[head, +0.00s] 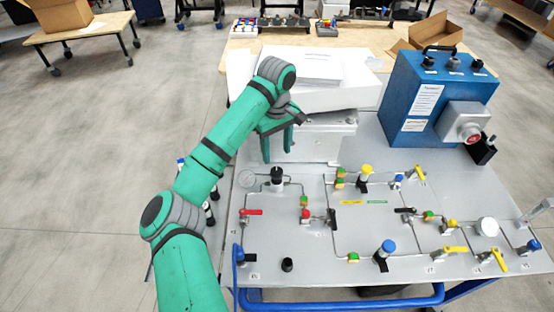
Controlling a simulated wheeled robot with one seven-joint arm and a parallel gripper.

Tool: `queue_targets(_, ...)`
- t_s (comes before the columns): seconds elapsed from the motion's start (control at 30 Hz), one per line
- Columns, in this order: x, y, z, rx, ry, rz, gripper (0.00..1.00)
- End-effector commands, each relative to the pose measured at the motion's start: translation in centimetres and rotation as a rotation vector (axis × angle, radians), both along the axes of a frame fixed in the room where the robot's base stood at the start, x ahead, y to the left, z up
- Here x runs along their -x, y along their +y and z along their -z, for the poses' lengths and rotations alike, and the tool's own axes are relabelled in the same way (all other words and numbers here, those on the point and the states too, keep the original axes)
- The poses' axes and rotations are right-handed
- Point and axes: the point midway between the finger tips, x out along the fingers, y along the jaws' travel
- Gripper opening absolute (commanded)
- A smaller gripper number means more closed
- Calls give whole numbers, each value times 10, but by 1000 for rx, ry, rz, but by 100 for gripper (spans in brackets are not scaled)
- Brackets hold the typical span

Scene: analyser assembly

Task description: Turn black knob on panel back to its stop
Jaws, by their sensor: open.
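The grey panel (290,230) lies in front of me with thin piping, valves and knobs on it. A black knob (277,174) stands upright near the panel's far left, on a pale fitting beside a round gauge. My gripper (277,157) is open, its two green fingers pointing down, just beyond and above this knob in the picture. The fingers appear empty, and I see no contact with the knob; their exact height is hard to tell. A second, smaller black knob-like part (287,264) stands near the front left edge. The turn position of either is not readable.
A red-handled valve (251,212) and several coloured fittings sit close to the far-left black knob. A white box (305,85) stands behind my gripper. A blue case (435,100) stands at the back right. A blue rail (340,302) runs along the front edge.

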Motion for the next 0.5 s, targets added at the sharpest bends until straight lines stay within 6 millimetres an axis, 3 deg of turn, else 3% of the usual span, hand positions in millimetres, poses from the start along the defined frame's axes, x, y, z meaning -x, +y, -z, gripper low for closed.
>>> queue_targets(0.2,-1,1,-19,-1,-1,-3,51)
queue_targets(0.5,0,0,-23,0,0,-1,51)
